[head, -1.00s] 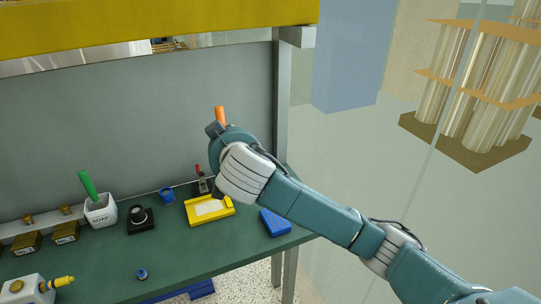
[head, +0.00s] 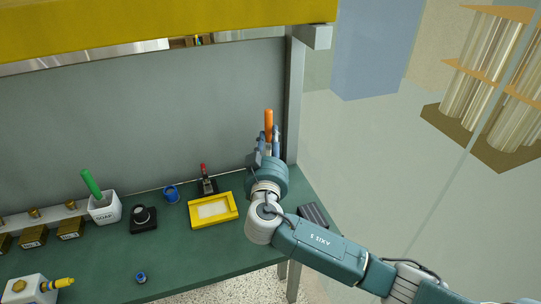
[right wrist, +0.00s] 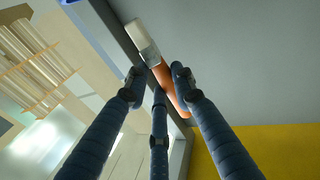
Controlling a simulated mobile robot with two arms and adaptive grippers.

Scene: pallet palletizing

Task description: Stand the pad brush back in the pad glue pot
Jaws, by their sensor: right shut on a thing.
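The pad brush has an orange handle (head: 268,125) that stands up above my right gripper (head: 267,150) in the head view. In the right wrist view the orange handle (right wrist: 169,88) lies between the fingers of my right gripper (right wrist: 157,80), with a pale brush end (right wrist: 143,38) beyond them. The right gripper is shut on the brush, at the right end of the bench near the post. I cannot make out the pad glue pot; my gripper and arm cover part of that bench end. My left gripper is not in view.
On the green bench (head: 190,262) stand a white SOAP pot (head: 105,210) with a green-handled brush, a yellow tray (head: 213,221), a red-handled clamp-like tool (head: 207,187) and a dark ribbed block (head: 314,213) beside my arm. A grey post (head: 297,100) rises close by.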

